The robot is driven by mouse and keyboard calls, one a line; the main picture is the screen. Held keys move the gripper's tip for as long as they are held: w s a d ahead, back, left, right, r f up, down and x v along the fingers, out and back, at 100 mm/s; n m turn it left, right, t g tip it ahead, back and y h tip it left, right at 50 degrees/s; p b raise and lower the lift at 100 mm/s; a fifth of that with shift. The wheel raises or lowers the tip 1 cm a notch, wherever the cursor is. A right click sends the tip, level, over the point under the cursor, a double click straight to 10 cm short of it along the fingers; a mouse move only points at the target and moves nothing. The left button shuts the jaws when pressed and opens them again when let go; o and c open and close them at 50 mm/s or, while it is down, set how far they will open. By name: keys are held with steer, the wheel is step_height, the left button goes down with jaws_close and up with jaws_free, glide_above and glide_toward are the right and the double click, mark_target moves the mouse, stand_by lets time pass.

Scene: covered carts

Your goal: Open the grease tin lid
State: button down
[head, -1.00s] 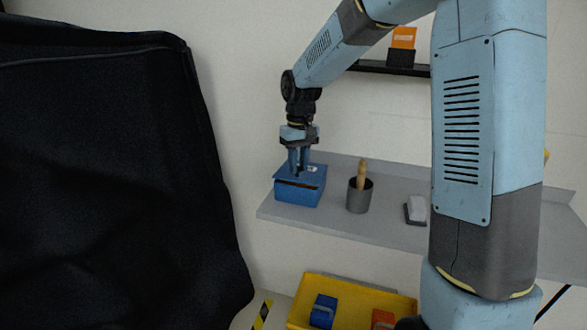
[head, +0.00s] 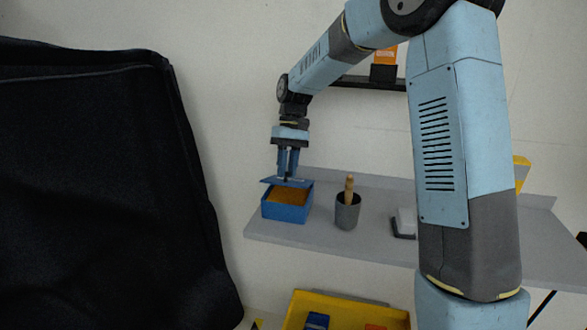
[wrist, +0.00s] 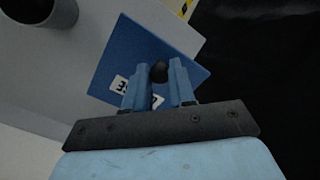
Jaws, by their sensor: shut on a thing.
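The blue grease tin (head: 286,212) stands at the left end of the grey shelf, with orange-brown grease (head: 290,196) showing inside. Its blue lid (head: 271,181) is raised above the tin and a little back, so the tin's top is partly uncovered. In the wrist view the lid (wrist: 128,58) has a white label and a dark round knob. My gripper (head: 287,178) is shut on the lid's knob, which sits between the fingers in the wrist view (wrist: 159,80). Whether the lid still touches the tin's back edge is unclear.
A grey cup (head: 347,214) with a wooden-handled tool (head: 349,188) stands right of the tin. A brush-like block (head: 405,223) lies further right on the shelf (head: 330,239). A yellow tray (head: 345,304) is below. A black covered cart (head: 100,190) fills the left.

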steer(key=c, duration=0.9)
jaws_free()
steer(key=shift+c, duration=0.2)
steer(key=shift+r, duration=0.1)
steer(key=shift+r, duration=0.25)
step_height(320, 180, up, 2)
steer(key=shift+r, duration=0.2)
steer(key=s+d+r, duration=0.3)
steer(key=s+r, duration=0.6)
steer(key=s, duration=0.4)
steer(key=shift+s+d+r, duration=0.2)
steer(key=shift+d+r, duration=0.15)
steer(key=shift+r, duration=0.05)
steer(key=shift+c, duration=0.4)
